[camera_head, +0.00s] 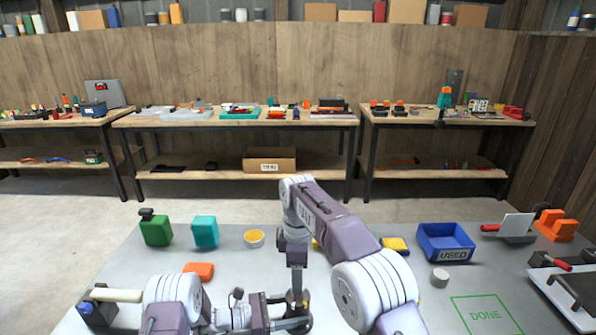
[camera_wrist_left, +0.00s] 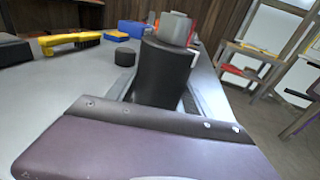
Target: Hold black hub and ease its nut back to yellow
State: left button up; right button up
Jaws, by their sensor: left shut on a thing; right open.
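The black hub shows in the left wrist view as an upright dark cylinder (camera_wrist_left: 163,74), just beyond my purple gripper body. A grey blocky shape (camera_wrist_left: 172,28) is at its top; I cannot tell whether it is the nut or part of my right gripper. In the head view my left gripper (camera_head: 293,318) reaches in low from the left and is shut on the hub, which is mostly hidden there. My right gripper (camera_head: 296,291) points straight down above the same spot and is open. Its fingertips are hard to make out. No yellow mark is clearly visible on the hub.
A blue USED bin (camera_head: 446,242), a grey puck (camera_head: 440,277) and a green DONE square (camera_head: 487,314) lie to the right. A green canister (camera_head: 156,230), teal block (camera_head: 205,232), yellow bowl (camera_head: 254,238) and orange block (camera_head: 199,271) stand left. A yellow-handled brush (camera_wrist_left: 70,40) shows in the wrist view.

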jog(key=shift+f, duration=2.4)
jog(key=c, duration=1.2)
jog(key=shift+n, duration=1.2)
grip_shut()
